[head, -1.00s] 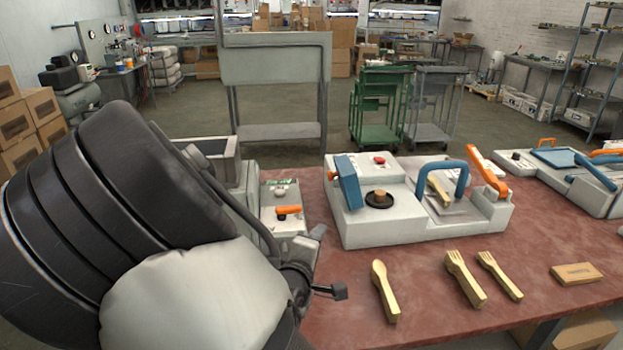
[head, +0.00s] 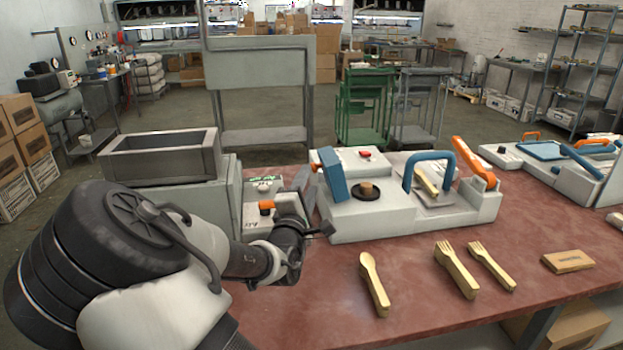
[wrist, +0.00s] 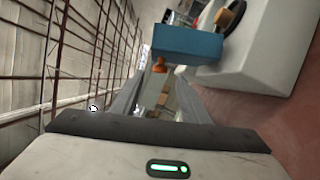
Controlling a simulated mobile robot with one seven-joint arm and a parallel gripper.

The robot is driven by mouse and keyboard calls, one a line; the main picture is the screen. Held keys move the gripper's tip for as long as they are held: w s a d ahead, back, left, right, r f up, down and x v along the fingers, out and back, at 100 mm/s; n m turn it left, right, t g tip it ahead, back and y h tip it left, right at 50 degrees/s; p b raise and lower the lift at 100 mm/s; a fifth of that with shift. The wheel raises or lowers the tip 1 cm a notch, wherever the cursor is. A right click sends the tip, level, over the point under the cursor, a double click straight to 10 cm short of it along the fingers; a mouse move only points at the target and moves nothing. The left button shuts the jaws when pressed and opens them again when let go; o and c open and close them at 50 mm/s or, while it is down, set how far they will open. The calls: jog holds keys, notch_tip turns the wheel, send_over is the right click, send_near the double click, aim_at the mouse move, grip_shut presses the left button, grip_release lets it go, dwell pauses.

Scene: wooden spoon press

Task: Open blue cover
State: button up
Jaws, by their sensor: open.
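The blue cover (head: 333,175) is a flat blue block standing tilted at the left end of the white press (head: 372,215). In the wrist view the blue cover (wrist: 187,43) lies just beyond the fingertips, with an orange piece below its left end. My gripper (head: 308,185) is to the left of the cover, close to it, with its fingers pointing up toward the back. The wrist view shows my gripper (wrist: 160,78) open, with nothing between the fingers. I cannot tell whether a finger touches the cover.
A black disc with a wooden knob (head: 366,191), a blue handle (head: 428,168) and an orange lever (head: 473,163) are on the press. A wooden spoon (head: 373,283) and forks (head: 456,268) lie in front. A grey box (head: 160,158) stands left. The red table (head: 420,300) is clear between them.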

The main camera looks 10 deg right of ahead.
jog(key=x, duration=0.5)
jog(key=shift+b, duration=0.35)
grip_shut()
